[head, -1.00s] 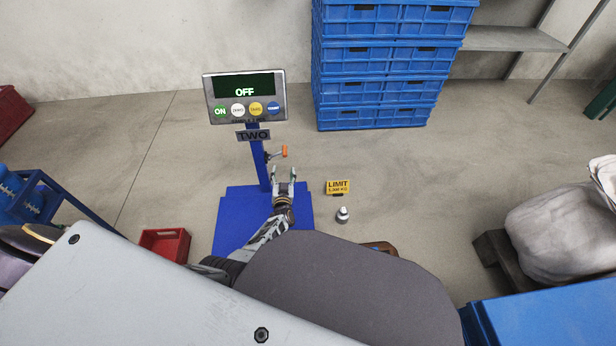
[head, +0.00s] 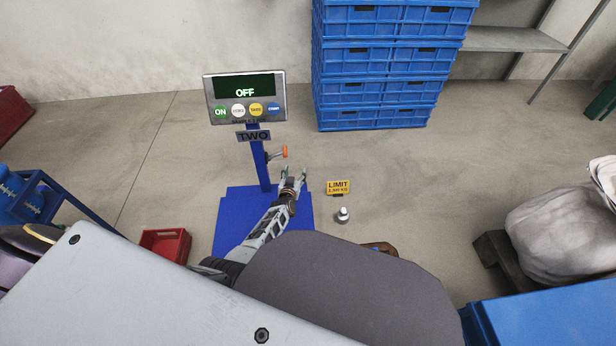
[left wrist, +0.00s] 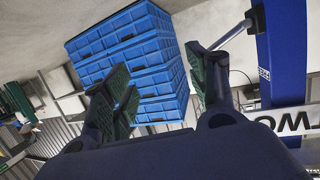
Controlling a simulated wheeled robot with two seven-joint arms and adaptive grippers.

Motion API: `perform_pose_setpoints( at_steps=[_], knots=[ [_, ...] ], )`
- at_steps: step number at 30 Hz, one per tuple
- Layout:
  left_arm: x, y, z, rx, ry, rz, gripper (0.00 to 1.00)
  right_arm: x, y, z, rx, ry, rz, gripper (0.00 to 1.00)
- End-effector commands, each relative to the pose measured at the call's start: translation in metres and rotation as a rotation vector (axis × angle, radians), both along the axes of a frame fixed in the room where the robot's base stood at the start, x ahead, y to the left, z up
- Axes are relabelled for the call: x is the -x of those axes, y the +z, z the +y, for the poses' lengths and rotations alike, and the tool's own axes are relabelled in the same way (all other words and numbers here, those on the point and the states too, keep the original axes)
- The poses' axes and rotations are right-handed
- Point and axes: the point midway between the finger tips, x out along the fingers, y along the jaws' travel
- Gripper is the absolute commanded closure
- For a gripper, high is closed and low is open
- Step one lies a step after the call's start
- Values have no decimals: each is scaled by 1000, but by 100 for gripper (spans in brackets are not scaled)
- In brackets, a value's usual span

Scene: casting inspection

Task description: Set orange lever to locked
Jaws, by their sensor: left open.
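The orange-tipped lever (head: 285,152) sticks out to the right from the blue post (head: 259,165) of the scale, below the TWO plate. My left gripper (head: 294,174) is open and empty, just in front of and below the lever in the head view. In the left wrist view, a grey rod (left wrist: 231,34), apparently the lever's, runs from the post (left wrist: 282,55) toward the right-hand finger. Its orange end is not visible there. The left wrist view shows the open jaws (left wrist: 162,88) with nothing between them. My right gripper is not in view.
The scale's display (head: 245,88) reads OFF, above several buttons. The blue scale platform (head: 230,205) lies under my left arm. A yellow LIMIT sign (head: 339,187) and a small metal weight (head: 342,214) stand to the right. Stacked blue crates (head: 375,85) stand behind. A red bin (head: 160,244) is left.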

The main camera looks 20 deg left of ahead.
Motion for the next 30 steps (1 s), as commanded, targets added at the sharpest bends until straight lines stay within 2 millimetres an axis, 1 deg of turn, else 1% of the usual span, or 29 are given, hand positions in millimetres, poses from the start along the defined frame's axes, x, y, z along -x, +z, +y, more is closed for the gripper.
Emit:
perform_pose_setpoints(
  at_steps=[16,30],
  knots=[
    [-10,8,-21,89,-88,101,42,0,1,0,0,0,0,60],
    [-12,22,-38,139,-155,190,42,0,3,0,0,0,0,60]
  ],
)
